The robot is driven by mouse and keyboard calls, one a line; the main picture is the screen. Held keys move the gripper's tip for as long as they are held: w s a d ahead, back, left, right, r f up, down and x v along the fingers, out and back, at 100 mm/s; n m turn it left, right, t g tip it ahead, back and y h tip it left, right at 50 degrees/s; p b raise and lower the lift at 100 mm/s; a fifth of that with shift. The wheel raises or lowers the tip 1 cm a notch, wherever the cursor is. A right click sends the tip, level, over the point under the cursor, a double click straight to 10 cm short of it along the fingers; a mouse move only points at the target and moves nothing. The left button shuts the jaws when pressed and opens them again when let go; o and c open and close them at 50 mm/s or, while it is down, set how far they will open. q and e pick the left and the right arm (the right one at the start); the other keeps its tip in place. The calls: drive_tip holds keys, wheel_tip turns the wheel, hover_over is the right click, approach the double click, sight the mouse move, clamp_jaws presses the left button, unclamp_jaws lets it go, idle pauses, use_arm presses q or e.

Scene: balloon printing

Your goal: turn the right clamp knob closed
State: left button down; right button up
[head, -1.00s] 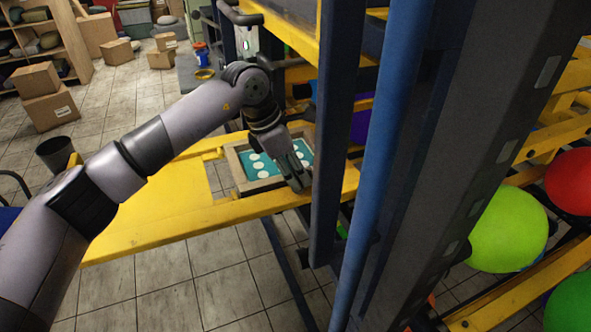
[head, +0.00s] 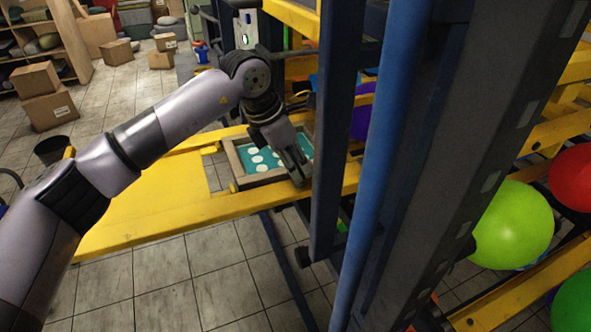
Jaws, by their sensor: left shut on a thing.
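My left gripper (head: 297,177) points down at the near right corner of the wooden-framed printing screen (head: 234,163). Its fingers are closed at that corner, on what appears to be the right clamp knob, which they hide. The screen has a teal face with white dots and lies flat on the yellow machine arm. A small yellowish knob (head: 233,187) shows at the screen's near left corner. My right gripper is not in view.
A dark upright post (head: 333,130) and a blue pole (head: 385,160) stand just right of the gripper. A yellow platform (head: 150,205) extends left. Green (head: 511,226) and red (head: 575,180) balloons are at the right. Boxes stand on the tiled floor at the back left.

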use_arm(q)
drive_tip(key=n+t+b, duration=0.1)
drive_tip(key=n+b, duration=0.1)
drive_tip(key=b, duration=0.1)
drive_tip(key=n+b, duration=0.2)
drive_tip(key=shift+d+f+n+t+y+b, duration=0.1)
drive_tip(key=shift+f+n+t+y+b, duration=0.05)
drive_tip(key=shift+n+t+y+b, duration=0.25)
drive_tip(key=shift+s+r+n+y+b, duration=0.1)
drive_tip(key=shift+r+n+y+b, duration=0.15)
drive_tip(key=shift+n+b, duration=0.8)
drive_tip(key=c, duration=1.2)
unclamp_jaws()
drive_tip(key=shift+c, duration=0.2)
drive_tip(key=shift+f, duration=0.1)
